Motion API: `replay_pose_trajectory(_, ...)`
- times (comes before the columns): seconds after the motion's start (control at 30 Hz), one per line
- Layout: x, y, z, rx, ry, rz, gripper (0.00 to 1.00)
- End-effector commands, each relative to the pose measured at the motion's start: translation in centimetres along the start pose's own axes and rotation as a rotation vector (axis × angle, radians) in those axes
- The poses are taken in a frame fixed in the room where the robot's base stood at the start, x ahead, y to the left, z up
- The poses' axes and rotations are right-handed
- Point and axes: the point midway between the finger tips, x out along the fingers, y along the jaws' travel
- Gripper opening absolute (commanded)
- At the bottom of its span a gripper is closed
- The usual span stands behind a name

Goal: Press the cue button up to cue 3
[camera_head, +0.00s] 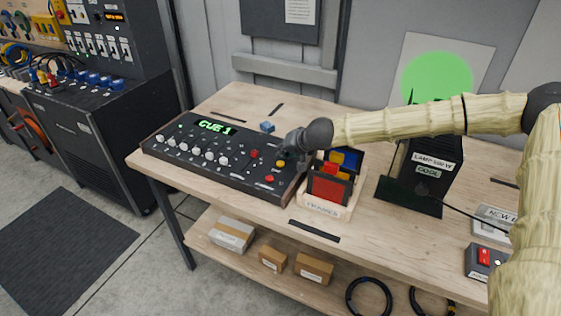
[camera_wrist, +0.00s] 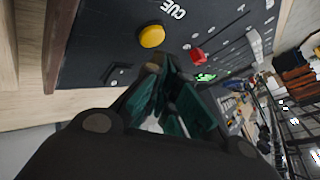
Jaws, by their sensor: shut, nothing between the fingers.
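The dark control console (camera_head: 215,165) lies on the wooden table, and its green display (camera_head: 215,127) reads CUE 1. A round yellow button (camera_head: 281,164) is at the console's right end. In the wrist view the yellow button (camera_wrist: 151,36) is beside the printed word CUE. My gripper (camera_head: 284,152) is shut and empty over the console's right end, close to the yellow button. In the wrist view my gripper's fingertips (camera_wrist: 164,64) appear just below the button in the picture, apart from it. The button's top is uncovered.
A red button (camera_head: 269,178) and several white knobs are on the console. A wooden holder (camera_head: 327,206) with coloured frames stands right beside it. A black lamp box (camera_head: 428,165) stands farther right. A small blue block (camera_head: 267,127) lies behind the console.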

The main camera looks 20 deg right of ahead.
Motion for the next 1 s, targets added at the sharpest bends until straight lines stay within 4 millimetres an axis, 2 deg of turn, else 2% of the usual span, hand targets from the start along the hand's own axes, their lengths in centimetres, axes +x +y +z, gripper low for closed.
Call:
replay_pose_trajectory(0.33,-0.2,-0.2,-0.2,-0.001,0.0,0.0,0.0)
replay_pose_trajectory(1.0,-3.5,-2.6,-2.6,-0.001,0.001,0.0,0.0)
